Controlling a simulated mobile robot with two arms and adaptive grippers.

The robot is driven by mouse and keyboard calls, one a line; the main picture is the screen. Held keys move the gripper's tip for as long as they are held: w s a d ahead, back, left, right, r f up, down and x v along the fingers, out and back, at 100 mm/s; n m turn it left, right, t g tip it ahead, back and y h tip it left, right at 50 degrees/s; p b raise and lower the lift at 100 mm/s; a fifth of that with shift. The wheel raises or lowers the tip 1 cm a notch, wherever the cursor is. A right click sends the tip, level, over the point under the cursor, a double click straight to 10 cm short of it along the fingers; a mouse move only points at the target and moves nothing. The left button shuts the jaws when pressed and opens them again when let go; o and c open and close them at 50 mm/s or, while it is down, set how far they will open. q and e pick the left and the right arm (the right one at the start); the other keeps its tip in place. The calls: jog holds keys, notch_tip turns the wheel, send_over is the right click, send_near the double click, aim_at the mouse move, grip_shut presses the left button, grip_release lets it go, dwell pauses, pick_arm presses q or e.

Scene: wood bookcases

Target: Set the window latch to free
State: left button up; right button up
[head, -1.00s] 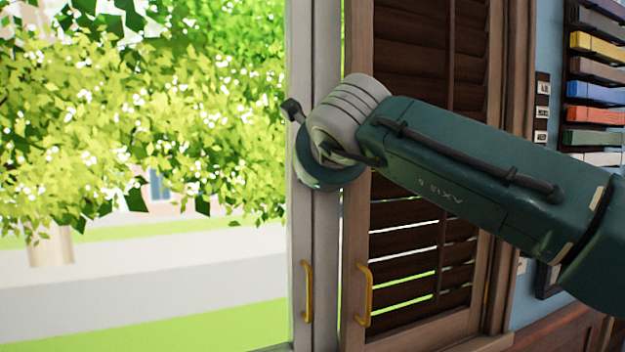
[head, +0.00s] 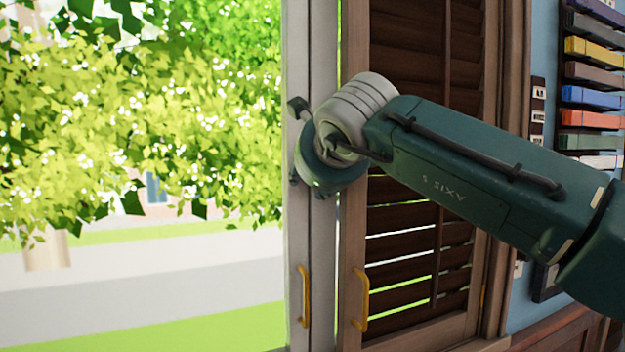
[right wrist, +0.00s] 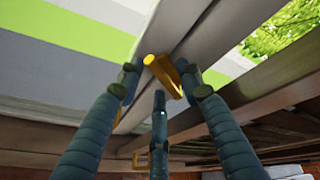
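The window latch, a yellow-gold lever (right wrist: 166,76), shows in the right wrist view on the pale window frame (right wrist: 195,45). In the head view my own wrist hides it. My right gripper (right wrist: 161,84) has its fingers spread, one on each side of the lever and one below it in the picture. I cannot tell whether any finger touches the lever. In the head view my right arm reaches in from the right to the window frame (head: 297,235), and the gripper is mostly hidden behind the wrist. My left gripper is not in view.
A yellow pull handle (head: 303,296) sits low on the window frame. Another handle (head: 361,298) is on the brown louvred shutter (head: 415,220) beside it. Coloured stacked items (head: 592,97) are at the far right. Trees and grass show through the window.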

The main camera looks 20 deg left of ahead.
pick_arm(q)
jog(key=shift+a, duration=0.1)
pick_arm(e)
jog(key=v, duration=1.2)
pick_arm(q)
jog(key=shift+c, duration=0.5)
